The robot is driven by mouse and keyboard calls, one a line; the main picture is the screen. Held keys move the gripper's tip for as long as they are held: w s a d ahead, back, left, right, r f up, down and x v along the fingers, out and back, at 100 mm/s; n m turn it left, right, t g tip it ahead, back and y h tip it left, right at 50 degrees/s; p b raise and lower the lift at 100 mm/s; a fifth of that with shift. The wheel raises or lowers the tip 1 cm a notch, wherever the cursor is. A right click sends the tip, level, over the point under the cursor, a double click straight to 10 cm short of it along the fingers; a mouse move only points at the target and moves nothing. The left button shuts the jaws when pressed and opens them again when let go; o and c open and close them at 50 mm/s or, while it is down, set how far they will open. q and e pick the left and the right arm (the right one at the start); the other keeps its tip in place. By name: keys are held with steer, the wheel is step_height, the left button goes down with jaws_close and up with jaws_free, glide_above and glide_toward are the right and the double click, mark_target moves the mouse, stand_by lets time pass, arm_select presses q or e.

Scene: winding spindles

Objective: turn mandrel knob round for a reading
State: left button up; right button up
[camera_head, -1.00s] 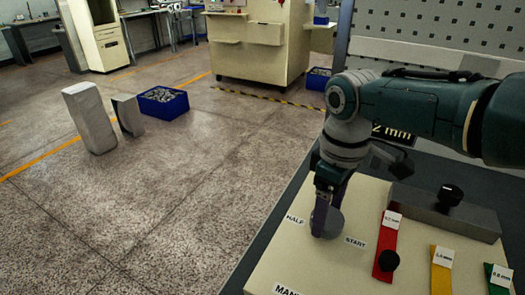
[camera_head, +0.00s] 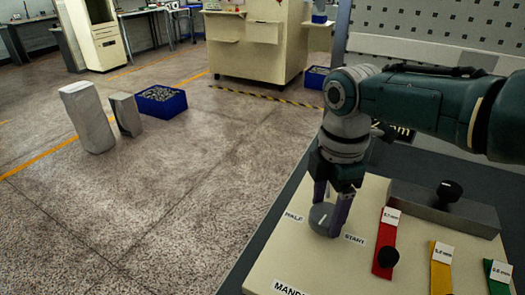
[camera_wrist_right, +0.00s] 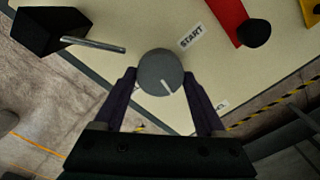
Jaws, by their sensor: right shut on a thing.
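The round grey mandrel knob (camera_head: 322,219) sits on the cream board, between the HALF label (camera_head: 293,217) and the START label (camera_head: 354,239). My right gripper (camera_head: 331,213) points down with its two dark purple fingers shut on the knob. In the right wrist view, the knob (camera_wrist_right: 160,72) is between the fingers (camera_wrist_right: 160,90); its white line points down and slightly right, away from the START label (camera_wrist_right: 191,36). A dark display (camera_head: 398,132) is mostly hidden behind my right arm; only part of "mm" shows. My left gripper is not in view.
Red (camera_head: 387,245), yellow (camera_head: 441,270) and green (camera_head: 497,278) labelled strips lie right of the knob. A black knob (camera_head: 388,257) is on the red strip. A grey block (camera_head: 440,205) with another black knob (camera_head: 449,190) stands behind. Floor lies left of the board.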

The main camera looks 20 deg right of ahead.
mark_target(326, 214)
steer(key=shift+n, duration=1.1)
steer(key=shift+r, duration=0.1)
steer(key=o, duration=1.3)
step_height(326, 214, up, 10)
steer(key=p, duration=0.2)
steer(key=shift+p, duration=0.35)
